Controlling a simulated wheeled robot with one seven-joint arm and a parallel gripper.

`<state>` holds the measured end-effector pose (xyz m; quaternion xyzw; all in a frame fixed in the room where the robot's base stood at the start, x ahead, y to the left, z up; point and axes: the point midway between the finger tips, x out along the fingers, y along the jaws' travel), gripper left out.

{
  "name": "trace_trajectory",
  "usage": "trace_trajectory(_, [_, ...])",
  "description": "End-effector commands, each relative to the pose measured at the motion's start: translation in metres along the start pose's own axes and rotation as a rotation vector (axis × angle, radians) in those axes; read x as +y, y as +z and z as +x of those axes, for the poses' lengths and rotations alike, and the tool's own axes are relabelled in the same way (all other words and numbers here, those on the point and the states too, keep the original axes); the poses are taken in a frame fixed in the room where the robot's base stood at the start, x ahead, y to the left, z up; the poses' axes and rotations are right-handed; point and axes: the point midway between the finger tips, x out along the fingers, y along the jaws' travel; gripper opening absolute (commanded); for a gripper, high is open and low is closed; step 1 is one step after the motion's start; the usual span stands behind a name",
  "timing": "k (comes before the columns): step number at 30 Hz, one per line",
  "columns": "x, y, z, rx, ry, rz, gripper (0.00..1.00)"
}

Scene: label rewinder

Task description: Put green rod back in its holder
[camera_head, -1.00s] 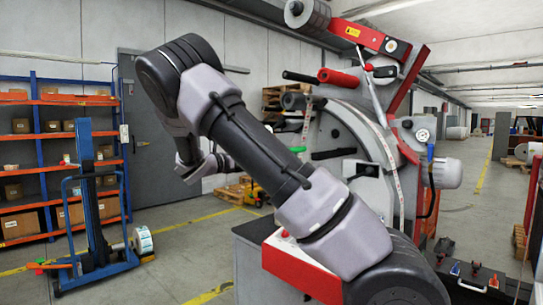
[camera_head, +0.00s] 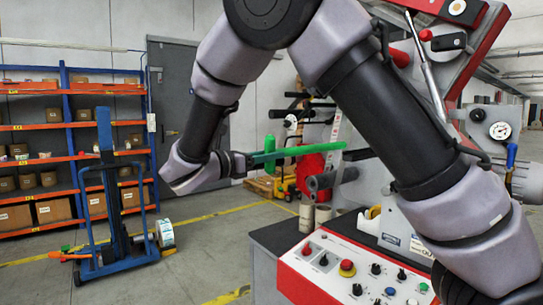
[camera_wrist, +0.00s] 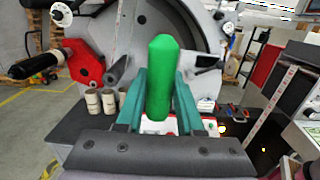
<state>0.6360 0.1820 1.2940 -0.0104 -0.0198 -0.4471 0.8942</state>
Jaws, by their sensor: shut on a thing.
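The green rod (camera_head: 310,150) lies almost level in the head view, with a short upright green part (camera_head: 270,145) near its left end. My gripper (camera_head: 262,158) is shut on the rod near that end and holds it in the air. In the wrist view the rod (camera_wrist: 162,75) stands out between the two teal fingers of my gripper (camera_wrist: 158,103), its blunt end pointing away toward the machine. I cannot tell which part is the rod's holder.
The label rewinder (camera_head: 470,60) stands behind and right of the rod. A red and white control panel (camera_head: 350,275) is below. A grey roll (camera_head: 330,180) and small pale rolls (camera_wrist: 100,102) sit near the rod. A blue lifter (camera_head: 105,200) and orange shelves (camera_head: 70,140) stand at left.

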Motion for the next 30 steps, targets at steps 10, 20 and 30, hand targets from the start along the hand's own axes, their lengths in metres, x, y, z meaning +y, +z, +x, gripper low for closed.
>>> trace_trajectory(10, [-0.001, -0.002, 0.03, 0.0, -0.003, 0.0, 0.0])
trace_trajectory(20, [-0.001, -0.003, 0.056, 0.0, -0.003, 0.002, 0.0])
trace_trajectory(30, [-0.001, -0.005, 0.083, 0.0, -0.003, 0.0, 0.0])
